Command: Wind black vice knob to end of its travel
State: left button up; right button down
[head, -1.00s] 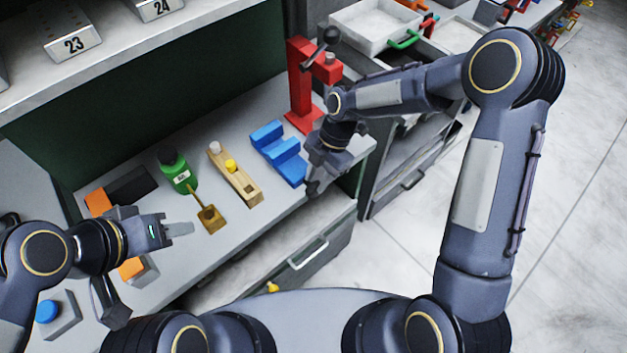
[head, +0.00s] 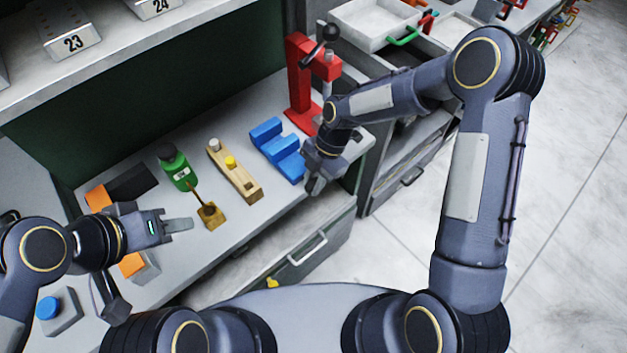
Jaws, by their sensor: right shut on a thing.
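The blue vice (head: 277,150) sits on the grey bench with its stepped jaws in view. My right gripper (head: 314,186) is at its front right end, near the bench's front edge, and is shut. The black knob itself is hidden by the gripper, so I cannot see how far it is wound.
A red press (head: 301,95) with a black-balled lever stands behind the vice. A wooden block (head: 238,172) and a green bottle (head: 176,168) stand left of it. A blue button box (head: 56,311) is at the lower left. Open drawers (head: 373,29) are at the back right.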

jog(key=shift+w+d+f+y+b, duration=0.1)
jog(key=shift+d+f+y+b, duration=0.15)
jog(key=shift+b, duration=0.35)
jog(key=g+y+b, duration=0.1)
jog(key=b, duration=0.1)
jog(key=g+y+b, duration=0.1)
jog(key=b, duration=0.1)
jog(key=g+y+b, duration=0.1)
jog(key=y+b, duration=0.1)
jog(key=shift+w+d+f, duration=0.15)
jog(key=shift+w+d, duration=0.05)
jog(key=shift+w, duration=0.05)
jog(key=shift+r+g+y+b, duration=0.2)
jog(key=shift+g+y+b, duration=0.35)
jog(key=shift+b, duration=0.55)
jog(key=c, duration=1.5)
grip_release()
jog(key=shift+d, duration=0.1)
jog(key=b+v, duration=0.1)
jog(key=v, duration=0.7)
